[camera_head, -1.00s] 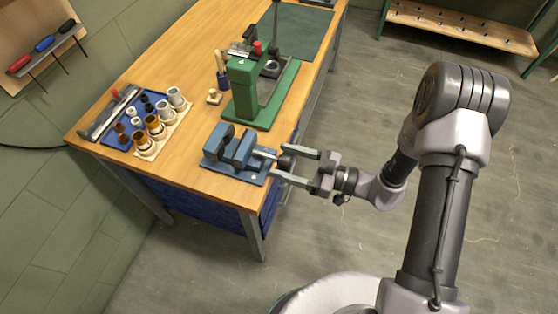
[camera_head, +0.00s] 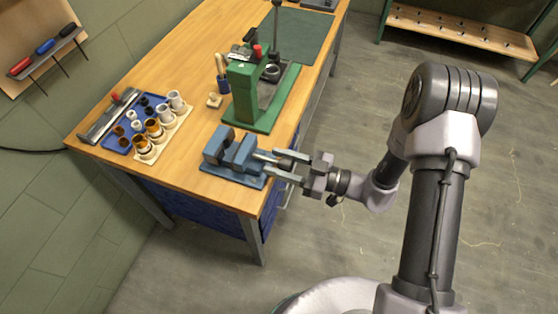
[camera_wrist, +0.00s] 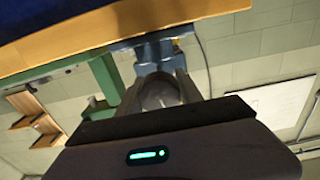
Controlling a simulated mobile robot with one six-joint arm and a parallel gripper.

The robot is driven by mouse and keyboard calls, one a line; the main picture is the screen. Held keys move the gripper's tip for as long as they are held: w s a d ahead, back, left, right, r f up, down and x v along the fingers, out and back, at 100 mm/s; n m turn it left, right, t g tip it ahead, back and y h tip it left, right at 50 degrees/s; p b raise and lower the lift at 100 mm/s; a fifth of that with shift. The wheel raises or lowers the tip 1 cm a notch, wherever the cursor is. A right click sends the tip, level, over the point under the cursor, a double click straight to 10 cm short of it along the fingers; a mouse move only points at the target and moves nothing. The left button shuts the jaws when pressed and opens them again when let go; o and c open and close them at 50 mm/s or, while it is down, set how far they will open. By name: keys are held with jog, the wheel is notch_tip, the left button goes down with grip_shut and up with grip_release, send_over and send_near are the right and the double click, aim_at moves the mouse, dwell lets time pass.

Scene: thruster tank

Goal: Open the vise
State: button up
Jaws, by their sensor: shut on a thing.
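The blue vise (camera_head: 232,157) sits at the near right edge of the wooden workbench, with a visible gap between its two jaws. Its screw end, with a dark round knob, points off the edge toward my arm. My gripper (camera_head: 277,164) is at that end, its two fingers on either side of the knob, shut on it. In the wrist view, my gripper (camera_wrist: 160,84) has the grey round vise knob (camera_wrist: 159,95) between its fingers, with the vise body (camera_wrist: 153,50) just beyond. The fingers hide part of the knob and screw.
A green press (camera_head: 245,95) stands on the workbench (camera_head: 190,60) behind the vise. A blue tray (camera_head: 118,143) and a pale holder with several cups (camera_head: 172,128) are at the left. The floor (camera_head: 335,255) right of the bench is clear.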

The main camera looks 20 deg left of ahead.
jog(key=n+p, duration=0.2)
jog(key=n, duration=0.1)
jog(key=shift+r, duration=0.1)
jog(key=n+p, duration=0.1)
jog(key=n, duration=0.3)
jog(key=shift+p, duration=0.35)
jog(key=n, duration=0.4)
jog(key=shift+p, duration=0.4)
jog(key=n, duration=0.9)
jog(key=shift+f, duration=0.2)
jog(key=shift+n+b, duration=0.6)
jog(key=shift+n, duration=2.2)
